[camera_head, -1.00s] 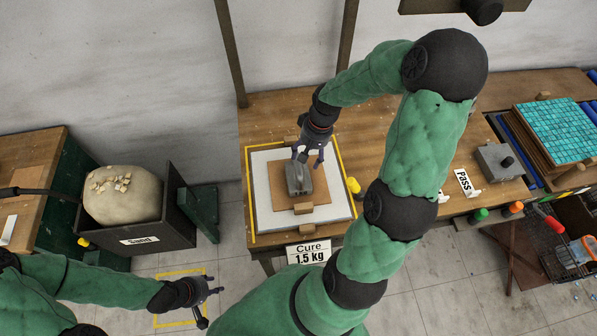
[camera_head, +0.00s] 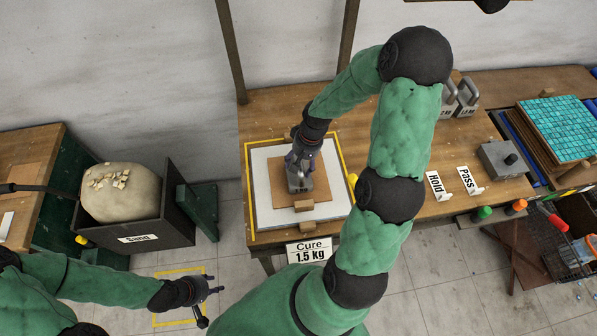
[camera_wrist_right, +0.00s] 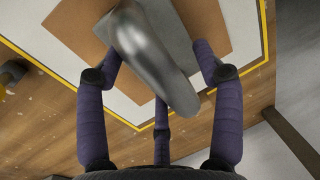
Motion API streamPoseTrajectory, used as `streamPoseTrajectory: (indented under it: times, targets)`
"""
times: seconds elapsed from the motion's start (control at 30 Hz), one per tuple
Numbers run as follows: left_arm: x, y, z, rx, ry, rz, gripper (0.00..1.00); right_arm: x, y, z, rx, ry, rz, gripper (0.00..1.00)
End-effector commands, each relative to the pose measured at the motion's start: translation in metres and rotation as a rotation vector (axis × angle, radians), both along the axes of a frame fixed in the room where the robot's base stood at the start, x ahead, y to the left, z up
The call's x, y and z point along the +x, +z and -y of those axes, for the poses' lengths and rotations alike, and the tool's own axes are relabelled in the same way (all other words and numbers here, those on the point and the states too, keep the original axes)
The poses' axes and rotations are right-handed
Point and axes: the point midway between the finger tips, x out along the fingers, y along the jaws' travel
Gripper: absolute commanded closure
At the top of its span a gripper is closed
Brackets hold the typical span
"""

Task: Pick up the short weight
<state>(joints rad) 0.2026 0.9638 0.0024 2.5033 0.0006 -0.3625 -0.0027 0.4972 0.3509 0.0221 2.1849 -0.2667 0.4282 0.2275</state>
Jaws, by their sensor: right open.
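A grey metal weight (camera_head: 299,183) with a raised handle stands on the brown square board (camera_head: 322,189) in the yellow-outlined cure area. In the right wrist view the weight's thick rounded handle (camera_wrist_right: 152,58) fills the upper middle. My right gripper (camera_head: 301,165) is directly over this weight and partly hides it. In the wrist view its purple fingers are open on either side of the handle, with gaps visible. My left gripper (camera_head: 213,290) is low at the left, far from the weight, with its fingers apart and empty.
Other grey handled weights (camera_head: 466,98) stand at the back right, partly behind my right arm. A grey box with a black knob (camera_head: 499,160) and "Hold" (camera_head: 437,186) and "Pass" (camera_head: 468,181) signs are to the right.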

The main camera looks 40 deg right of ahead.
Motion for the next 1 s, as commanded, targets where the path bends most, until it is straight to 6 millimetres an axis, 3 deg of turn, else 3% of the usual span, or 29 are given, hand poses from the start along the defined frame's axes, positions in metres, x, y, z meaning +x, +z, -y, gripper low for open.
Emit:
streamPoseTrajectory:
  times: [0.03,0.2,0.27,0.67,0.87,1.0]
  targets:
    - [0.000,0.000,0.000,0.000,0.000,0.000,0.60,0.000,0.000,0.000,0.000,0.000,0.000,0.41]
    - [0.000,0.000,0.000,0.000,0.000,0.000,0.60,0.000,0.000,0.000,0.000,0.000,0.000,0.89]
    - [0.000,0.000,0.000,0.000,0.000,0.000,0.60,0.000,0.000,0.000,0.000,0.000,0.000,1.00]
    - [0.000,0.002,0.000,0.000,0.000,0.000,0.60,0.002,0.006,0.001,-0.002,0.000,0.004,1.00]
    - [0.000,0.009,0.000,0.000,0.000,0.000,0.60,0.002,0.032,0.002,-0.005,-0.001,0.009,1.00]
    - [0.000,0.014,0.000,0.000,0.000,0.000,0.60,-0.013,0.051,0.000,-0.003,-0.002,0.006,1.00]
